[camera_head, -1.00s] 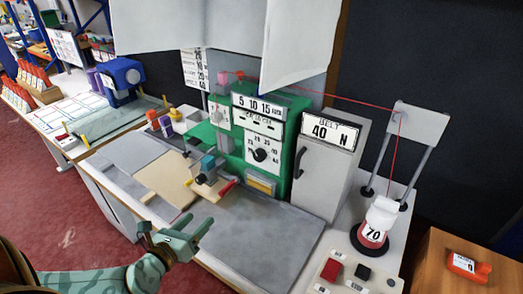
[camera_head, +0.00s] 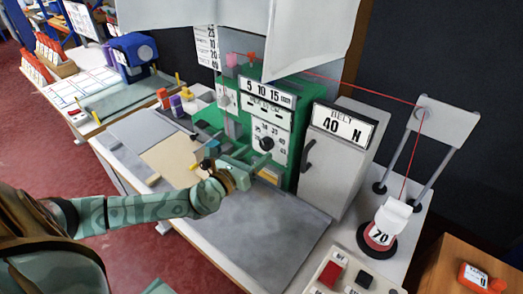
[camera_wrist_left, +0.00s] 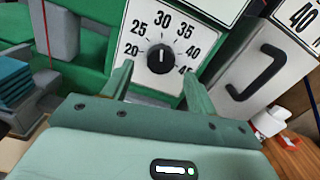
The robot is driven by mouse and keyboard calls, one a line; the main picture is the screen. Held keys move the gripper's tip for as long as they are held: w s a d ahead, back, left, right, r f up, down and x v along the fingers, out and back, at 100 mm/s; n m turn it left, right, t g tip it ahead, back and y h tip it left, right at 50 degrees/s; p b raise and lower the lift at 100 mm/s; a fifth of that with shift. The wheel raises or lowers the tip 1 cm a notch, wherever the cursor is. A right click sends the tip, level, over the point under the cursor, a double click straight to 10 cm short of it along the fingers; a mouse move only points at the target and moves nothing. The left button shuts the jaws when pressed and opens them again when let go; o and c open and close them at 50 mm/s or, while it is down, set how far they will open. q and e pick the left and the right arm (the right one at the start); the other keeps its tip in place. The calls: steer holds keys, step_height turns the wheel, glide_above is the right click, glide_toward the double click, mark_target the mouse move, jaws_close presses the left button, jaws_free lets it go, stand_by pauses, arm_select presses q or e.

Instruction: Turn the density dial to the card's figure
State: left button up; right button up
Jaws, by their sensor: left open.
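The density dial (camera_head: 266,143) is a black round knob on a white plate on the front of the green machine (camera_head: 295,110). In the left wrist view the dial (camera_wrist_left: 160,58) has figures from 20 to 45 around it, and its pale mark points up, near 30. My left gripper (camera_head: 246,162) is open in front of the dial. In the left wrist view its two fingers (camera_wrist_left: 158,82) stand either side of the knob's lower part, with nothing between them; I cannot tell whether they touch it. A card with figures (camera_head: 207,46) hangs behind the machine, partly cut off.
A grey cabinet marked BELT 40 N (camera_head: 340,130) with a black handle stands right of the machine. A red line runs to a weight marked 70 (camera_head: 382,232). The grey bench top (camera_head: 255,240) in front is clear.

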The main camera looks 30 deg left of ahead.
mark_target(264, 147)
arm_select(q)
steer(key=w, duration=0.3)
steer(key=shift+w+d, duration=0.1)
steer(key=shift+w, duration=0.05)
steer(key=c, duration=1)
